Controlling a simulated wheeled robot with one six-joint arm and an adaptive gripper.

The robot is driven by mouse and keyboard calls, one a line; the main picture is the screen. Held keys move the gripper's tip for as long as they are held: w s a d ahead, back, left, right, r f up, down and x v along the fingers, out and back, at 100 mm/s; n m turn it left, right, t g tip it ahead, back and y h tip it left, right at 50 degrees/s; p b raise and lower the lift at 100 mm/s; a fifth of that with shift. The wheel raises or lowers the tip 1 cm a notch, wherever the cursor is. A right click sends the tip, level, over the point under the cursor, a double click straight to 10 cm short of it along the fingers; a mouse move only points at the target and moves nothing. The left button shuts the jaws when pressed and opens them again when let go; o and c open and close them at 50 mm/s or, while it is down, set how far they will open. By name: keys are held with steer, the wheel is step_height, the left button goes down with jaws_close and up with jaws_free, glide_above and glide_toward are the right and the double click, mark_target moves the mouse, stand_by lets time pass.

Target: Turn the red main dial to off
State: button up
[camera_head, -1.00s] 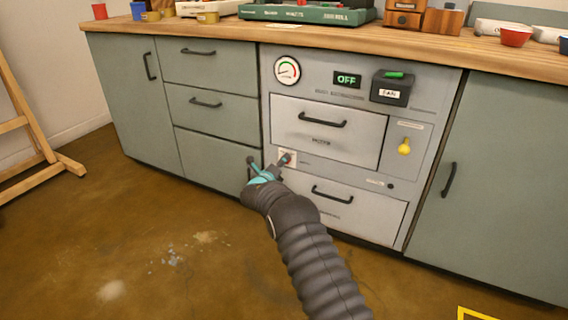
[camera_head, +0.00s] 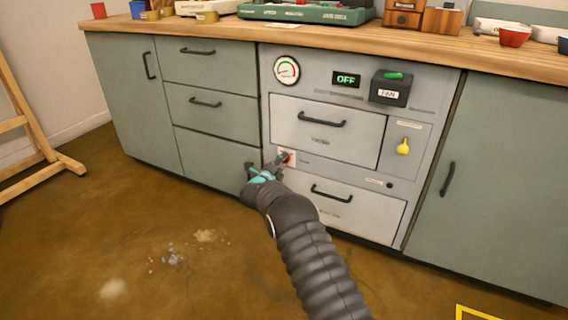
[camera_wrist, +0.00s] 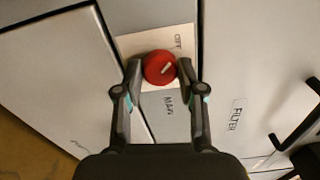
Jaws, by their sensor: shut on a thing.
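The red main dial (camera_wrist: 158,67) is a small round red knob on a pale plate (camera_wrist: 132,46) in the wrist view. My gripper (camera_wrist: 159,72) is shut on the dial, one finger at each side. In the head view my gripper (camera_head: 279,163) is at the low left of the grey panel, and the dial (camera_head: 288,156) is partly hidden behind it.
The grey panel has a gauge (camera_head: 286,70), a green OFF display (camera_head: 347,80), a black FAN box (camera_head: 391,88) and a yellow knob (camera_head: 403,146). Handled drawers lie above (camera_head: 322,119) and below (camera_head: 332,193) the dial.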

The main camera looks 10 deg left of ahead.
steer(key=shift+d, duration=0.3)
steer(key=o, duration=1.1)
steer(key=shift+w+d, duration=0.1)
steer(key=shift+d, duration=0.1)
steer(key=shift+o, duration=0.2)
steer(key=v, duration=1.2)
steer(key=shift+a, duration=0.45)
